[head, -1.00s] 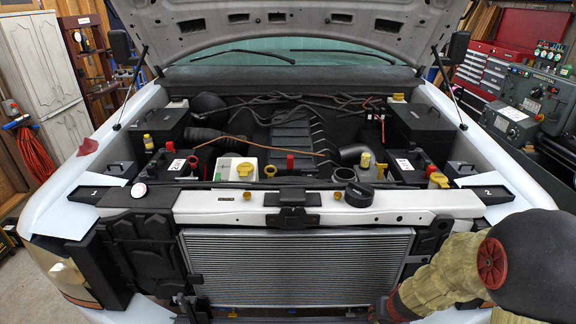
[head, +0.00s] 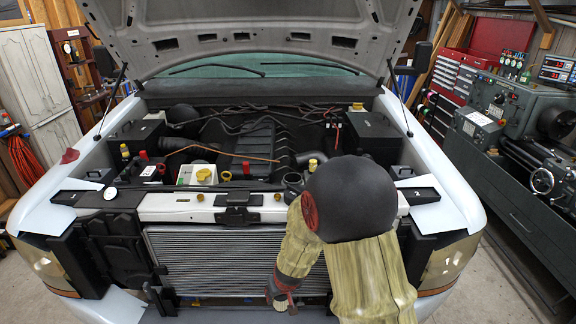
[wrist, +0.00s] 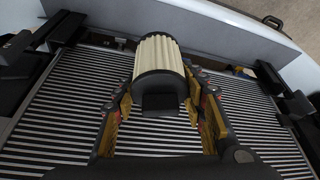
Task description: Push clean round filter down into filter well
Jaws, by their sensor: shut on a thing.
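The clean round filter (wrist: 160,58) shows in the wrist view as a cream pleated cylinder with dark end caps. My gripper (wrist: 165,95) is shut on it, one finger on each side. It is held in front of the radiator grille (wrist: 60,105). A round dark opening (head: 293,181) sits behind the front crossbar, partly beside my arm. I cannot tell whether it is the filter well.
The pale front crossbar (head: 180,207) lies between my gripper and the engine bay. The hood (head: 250,30) is raised above. Yellow cap (head: 203,174) and other caps stand behind the crossbar. A lathe (head: 525,130) and red tool chest (head: 470,70) stand at right.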

